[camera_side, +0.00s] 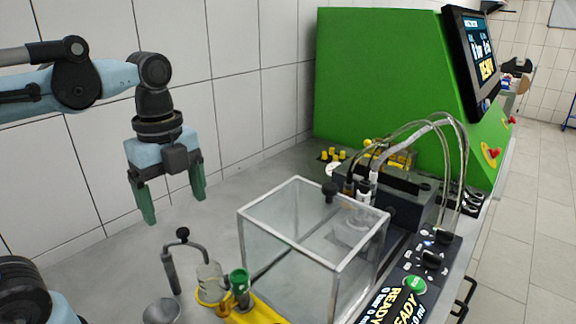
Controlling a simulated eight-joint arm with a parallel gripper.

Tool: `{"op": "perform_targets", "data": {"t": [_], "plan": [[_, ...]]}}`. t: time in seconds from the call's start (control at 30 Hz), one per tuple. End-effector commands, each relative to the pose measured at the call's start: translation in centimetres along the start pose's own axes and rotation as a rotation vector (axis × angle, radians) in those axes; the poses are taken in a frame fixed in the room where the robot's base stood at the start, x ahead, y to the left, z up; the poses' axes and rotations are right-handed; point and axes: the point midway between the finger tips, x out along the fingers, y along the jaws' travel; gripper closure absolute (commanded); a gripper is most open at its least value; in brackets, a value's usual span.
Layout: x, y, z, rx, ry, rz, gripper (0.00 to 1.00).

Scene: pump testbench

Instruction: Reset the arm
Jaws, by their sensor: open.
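My gripper (172,203) hangs at the left, pointing down, with its two green fingers spread apart and nothing between them. It is above the grey bench and apart from everything on it. My blue and black arm reaches in from the left edge. The clear box (310,240) stands on the bench to the right of and lower than my gripper. A small glass jar (209,279) on a yellow base (245,308) stands below my gripper, beside a green-capped part (239,281).
A black-knobbed handle (183,235) stands up near the jar, with a metal funnel (161,312) nearby. A green cabinet (385,85) with a screen (478,55) stands behind. Hoses (440,122) arch over the pump unit at the right. A tiled wall (260,60) rises behind my gripper.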

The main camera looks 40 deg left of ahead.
Motion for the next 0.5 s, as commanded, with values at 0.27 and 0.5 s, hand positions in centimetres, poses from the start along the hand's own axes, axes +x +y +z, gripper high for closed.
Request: {"op": "perform_targets", "data": {"t": [0.27,0.5], "plan": [[2.9,0.0,0.0,0.000,0.000,0.000,0.15],[5.9,0.0,0.0,0.000,0.000,0.000,0.15]]}}
